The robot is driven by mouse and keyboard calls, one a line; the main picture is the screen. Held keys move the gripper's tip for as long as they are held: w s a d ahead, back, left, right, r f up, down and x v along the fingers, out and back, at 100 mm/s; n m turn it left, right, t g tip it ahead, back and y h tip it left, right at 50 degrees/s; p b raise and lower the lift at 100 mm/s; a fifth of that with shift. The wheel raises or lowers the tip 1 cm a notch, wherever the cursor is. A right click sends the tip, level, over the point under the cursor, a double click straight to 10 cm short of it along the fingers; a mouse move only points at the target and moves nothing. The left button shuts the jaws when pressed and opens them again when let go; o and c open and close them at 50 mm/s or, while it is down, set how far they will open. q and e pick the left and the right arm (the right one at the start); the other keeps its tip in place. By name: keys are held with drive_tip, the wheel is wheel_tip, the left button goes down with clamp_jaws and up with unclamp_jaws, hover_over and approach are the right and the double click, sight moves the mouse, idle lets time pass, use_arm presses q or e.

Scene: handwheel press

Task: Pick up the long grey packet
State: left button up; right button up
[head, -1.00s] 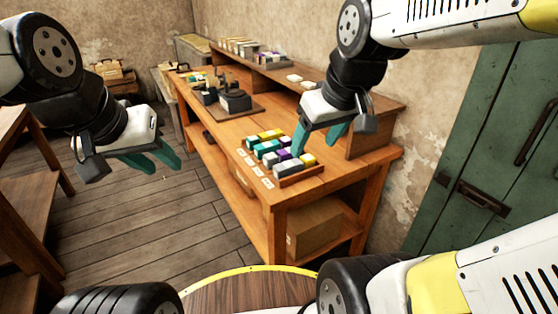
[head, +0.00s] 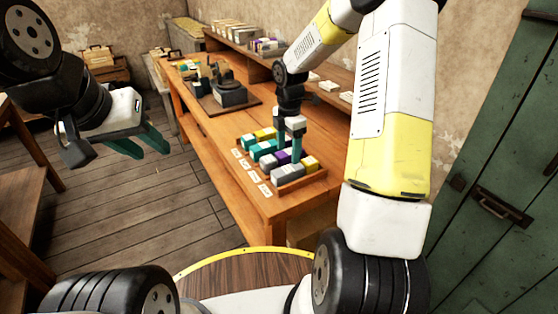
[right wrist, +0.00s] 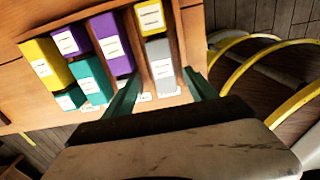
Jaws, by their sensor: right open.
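A grey packet (head: 285,175) with a white label lies in the nearest row of the tray, beside a yellow packet (head: 309,163). In the right wrist view the grey packet (right wrist: 160,62) stands between the two teal fingers, with the yellow packet (right wrist: 150,17) beyond it. My right gripper (head: 288,152) is open and points down over the tray; it also shows in the right wrist view (right wrist: 163,76). I cannot tell whether its fingers touch the packet. My left gripper (head: 146,146) is open and empty, over the floor left of the bench.
The tray (head: 302,182) holds several other packets: purple (right wrist: 109,44), teal (right wrist: 92,78) and yellow (right wrist: 46,65). White label cards (head: 252,178) lie along its left side. A dark press (head: 228,92) stands farther back on the wooden bench (head: 208,131).

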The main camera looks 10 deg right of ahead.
sight(288, 169)
drive_tip(key=f, duration=0.6)
drive_tip(key=shift+s+a+f, duration=0.1)
drive_tip(key=shift+s+f, duration=0.1)
drive_tip(key=shift+s, duration=0.05)
drive_tip(key=shift+c, duration=0.3)
clamp_jaws()
